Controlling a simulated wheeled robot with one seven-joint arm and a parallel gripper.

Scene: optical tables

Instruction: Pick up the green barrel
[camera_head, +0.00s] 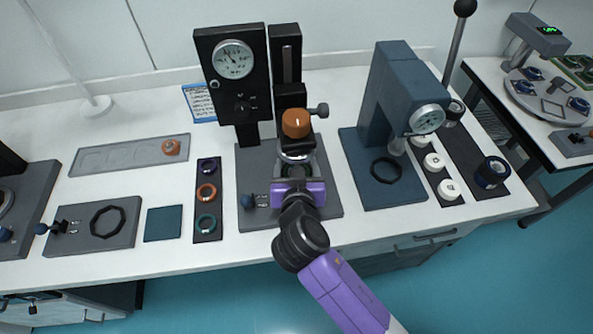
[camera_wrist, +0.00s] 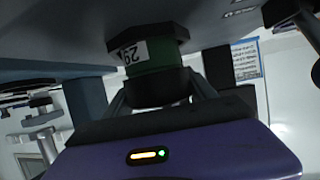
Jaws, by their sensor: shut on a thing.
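The green barrel (camera_wrist: 152,54) shows in the wrist view, with a white label marked with a number and a black end (camera_wrist: 156,88) toward my gripper. My gripper (camera_wrist: 160,97) is shut on the barrel, one finger on each side of its black end. The barrel's other end meets a grey surface at the top of the wrist view; I cannot tell whether it touches. In the head view my gripper (camera_head: 294,172) is at the middle gauge stand, below its orange knob (camera_head: 296,123). The barrel is hidden there by my gripper and the stand.
The dial gauge stand (camera_head: 232,100) rises behind my gripper. A blue press (camera_head: 393,95) stands to the right, beside white rollers (camera_head: 449,189). A tray with coloured rings (camera_head: 207,225) and a teal pad (camera_head: 163,224) lie left. Bare white table shows along the front edge.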

